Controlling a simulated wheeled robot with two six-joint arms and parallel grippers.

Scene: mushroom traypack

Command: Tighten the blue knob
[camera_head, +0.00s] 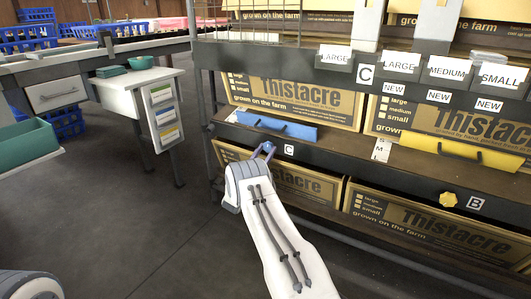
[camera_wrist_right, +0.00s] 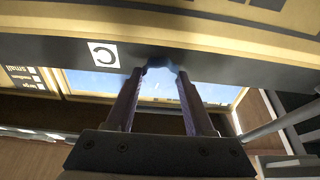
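The blue knob (camera_wrist_right: 160,64) sits on the dark shelf edge beside the white label C (camera_wrist_right: 103,55). In the head view my right gripper (camera_head: 264,152) reaches up to the shelf edge just left of the C label (camera_head: 289,150) and mostly hides the knob. My left gripper is out of view.
A yellow knob (camera_head: 448,199) sits further right on the same shelf edge, beside label B (camera_head: 475,203). A blue handled panel (camera_head: 276,125) and a yellow one (camera_head: 466,152) are above. Thistacre boxes (camera_head: 430,230) fill the rack. Open floor (camera_head: 130,235) lies left.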

